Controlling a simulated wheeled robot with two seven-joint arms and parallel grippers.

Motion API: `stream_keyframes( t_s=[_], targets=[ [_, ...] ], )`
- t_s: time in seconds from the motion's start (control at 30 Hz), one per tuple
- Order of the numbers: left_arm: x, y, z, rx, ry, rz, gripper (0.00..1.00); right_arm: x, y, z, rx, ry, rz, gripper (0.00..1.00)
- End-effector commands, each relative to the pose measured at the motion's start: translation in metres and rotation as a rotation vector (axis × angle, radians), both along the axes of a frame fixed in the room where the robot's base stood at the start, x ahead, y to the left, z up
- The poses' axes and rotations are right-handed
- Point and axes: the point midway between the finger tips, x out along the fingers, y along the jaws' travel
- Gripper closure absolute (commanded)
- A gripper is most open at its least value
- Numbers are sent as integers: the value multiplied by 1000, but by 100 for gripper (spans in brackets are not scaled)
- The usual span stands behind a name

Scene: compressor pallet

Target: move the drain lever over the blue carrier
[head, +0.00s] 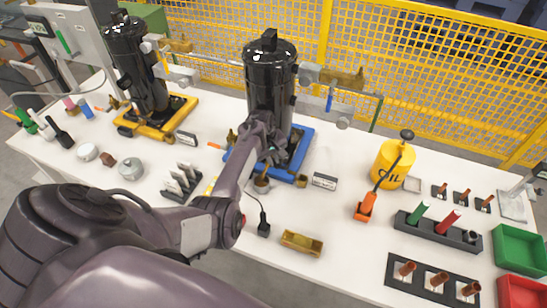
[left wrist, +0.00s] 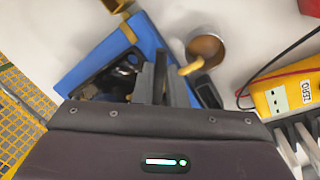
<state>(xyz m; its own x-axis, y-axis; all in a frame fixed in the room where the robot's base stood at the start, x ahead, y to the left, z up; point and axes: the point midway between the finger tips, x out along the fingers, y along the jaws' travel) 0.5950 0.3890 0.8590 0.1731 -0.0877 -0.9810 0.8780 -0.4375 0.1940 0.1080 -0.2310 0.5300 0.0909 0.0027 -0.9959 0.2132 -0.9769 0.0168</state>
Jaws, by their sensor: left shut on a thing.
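The blue carrier (head: 298,162) stands on the white table under the middle black compressor (head: 270,85). It also shows in the left wrist view (left wrist: 88,62). My left gripper (head: 268,152) reaches low to the front of this compressor, above the carrier's front edge. In the left wrist view its fingers (left wrist: 158,72) are shut on the drain lever, which is mostly hidden between them. A short brass spout (left wrist: 190,68) shows beside the fingers, pointing toward a metal cup (left wrist: 207,48) with brown inside. The cup stands beside the carrier (head: 261,185). My right gripper is out of view.
A second black compressor (head: 138,70) stands on a yellow carrier (head: 157,118) at the left. A yellow meter (left wrist: 285,92) lies near the cup. A yellow oil can (head: 393,164) and a dark rack (head: 437,233) are at the right. A yellow fence (head: 430,85) closes the back.

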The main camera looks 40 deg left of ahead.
Motion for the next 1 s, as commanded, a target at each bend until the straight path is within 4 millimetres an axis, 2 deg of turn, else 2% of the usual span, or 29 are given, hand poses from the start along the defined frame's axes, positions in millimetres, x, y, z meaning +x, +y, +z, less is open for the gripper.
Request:
stream_keyframes(
  t_s=[0.33, 0.37, 0.5, 0.83, 1.0],
  targets=[
    [1, 1, 2, 1, -4, 0, 100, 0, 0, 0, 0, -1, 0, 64],
    [1, 1, 2, 2, -4, 1, 85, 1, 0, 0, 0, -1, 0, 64],
    [1, 1, 1, 2, -3, 1, 67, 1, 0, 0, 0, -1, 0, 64],
    [0, 1, 3, 0, -1, 0, 67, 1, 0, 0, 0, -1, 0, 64],
    [-3, 3, 22, 2, -5, 2, 67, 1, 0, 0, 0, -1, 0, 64]
  ],
)
